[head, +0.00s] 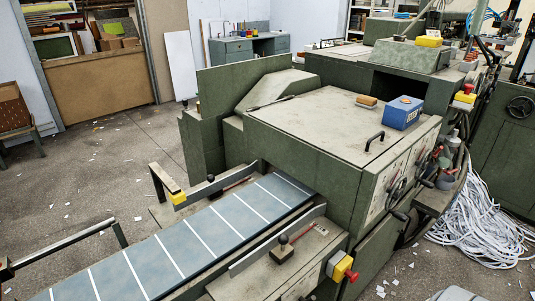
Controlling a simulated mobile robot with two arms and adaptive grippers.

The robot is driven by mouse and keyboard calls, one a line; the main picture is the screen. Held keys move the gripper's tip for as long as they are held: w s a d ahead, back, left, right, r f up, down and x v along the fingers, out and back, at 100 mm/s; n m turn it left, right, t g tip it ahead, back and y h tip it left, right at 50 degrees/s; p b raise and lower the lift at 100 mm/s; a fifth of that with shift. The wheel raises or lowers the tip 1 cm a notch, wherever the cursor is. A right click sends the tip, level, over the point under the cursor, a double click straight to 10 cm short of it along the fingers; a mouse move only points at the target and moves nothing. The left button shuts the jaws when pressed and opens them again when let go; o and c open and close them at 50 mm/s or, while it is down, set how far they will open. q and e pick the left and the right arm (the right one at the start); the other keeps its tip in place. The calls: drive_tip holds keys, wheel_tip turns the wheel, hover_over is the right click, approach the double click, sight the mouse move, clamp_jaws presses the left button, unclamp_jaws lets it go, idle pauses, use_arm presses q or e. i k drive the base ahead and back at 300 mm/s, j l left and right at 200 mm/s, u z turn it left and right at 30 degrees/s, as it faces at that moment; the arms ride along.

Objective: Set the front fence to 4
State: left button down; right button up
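The feeder bed (190,243) is a blue-grey belt with white cross lines, running from the lower left into the green machine. A metal fence (278,240) runs along its near side. A clamp with a black knob (283,241) stands beside this fence on a beige side plate (262,277). A thin red mark (303,233) shows by the knob; no numbers can be read. A second metal fence (220,184) lies along the far side of the bed. The frame does not label which fence is the front one. Neither of my grippers is in view.
The green machine (330,120) fills the middle; a blue box (402,112) lies on its top. A yellow box with a red button (341,267) sticks out at the near right corner. A metal rail (65,243) stands at left. White paper strips (480,225) are heaped at right.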

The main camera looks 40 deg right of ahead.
sight(278, 246)
drive_tip(key=z, duration=1.35)
